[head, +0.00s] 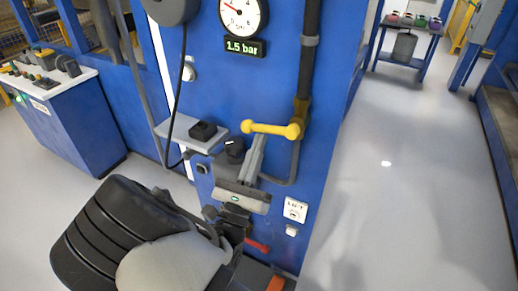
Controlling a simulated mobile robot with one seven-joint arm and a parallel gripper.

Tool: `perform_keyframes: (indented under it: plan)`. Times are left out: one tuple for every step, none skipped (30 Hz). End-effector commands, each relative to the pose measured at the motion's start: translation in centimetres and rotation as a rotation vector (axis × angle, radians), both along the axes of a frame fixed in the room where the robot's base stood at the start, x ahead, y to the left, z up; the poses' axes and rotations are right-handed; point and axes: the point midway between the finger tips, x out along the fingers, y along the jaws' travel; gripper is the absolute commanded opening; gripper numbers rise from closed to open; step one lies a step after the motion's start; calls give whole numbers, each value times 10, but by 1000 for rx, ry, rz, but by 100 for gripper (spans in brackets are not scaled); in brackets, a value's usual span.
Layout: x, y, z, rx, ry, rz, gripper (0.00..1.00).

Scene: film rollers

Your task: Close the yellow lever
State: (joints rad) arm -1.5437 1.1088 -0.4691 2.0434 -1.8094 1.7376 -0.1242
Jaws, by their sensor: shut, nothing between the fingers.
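The yellow lever (268,129) is in the right half of the blue panel's front, in the head view. It lies about horizontal, its round knob end to the left and its pivot end to the right at a vertical pipe (308,75). My gripper (259,141) reaches up from below, its grey fingers together and empty. The fingertips are just under the lever's middle in the picture. I cannot tell whether they touch it or stay in front of it.
A pressure gauge (243,14) and a display (245,48) reading 1.5 bar sit above. A small grey shelf (180,140) with a black block (203,131) juts out left of the lever. A red handle (257,246) is lower down. Open floor (400,190) lies right.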

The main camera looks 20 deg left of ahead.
Motion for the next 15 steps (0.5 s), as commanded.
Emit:
perform_keyframes:
  plan:
    - [1, 4, 7, 60, -6, 0, 0]
    - [1, 5, 9, 94, -9, -1, 0]
    - [1, 7, 12, 135, -12, 1, 0]
    - [1, 8, 14, 159, -14, -1, 0]
    - [1, 8, 15, 179, -15, 0, 0]
    - [1, 9, 16, 194, -17, 0, 0]
    - [1, 9, 16, 199, -17, 0, 0]
    - [1, 9, 16, 200, -17, 0, 0]
    - [1, 9, 16, 199, -18, 0, 0]
    - [1, 9, 16, 199, -18, 0, 0]
    - [1, 9, 16, 199, -18, 0, 0]
    - [1, 9, 16, 198, -18, 0, 0]
    - [1, 9, 16, 198, -18, 0, 0]
    - [1, 9, 16, 198, -18, 0, 0]
    - [1, 9, 15, 198, -18, 0, 0]
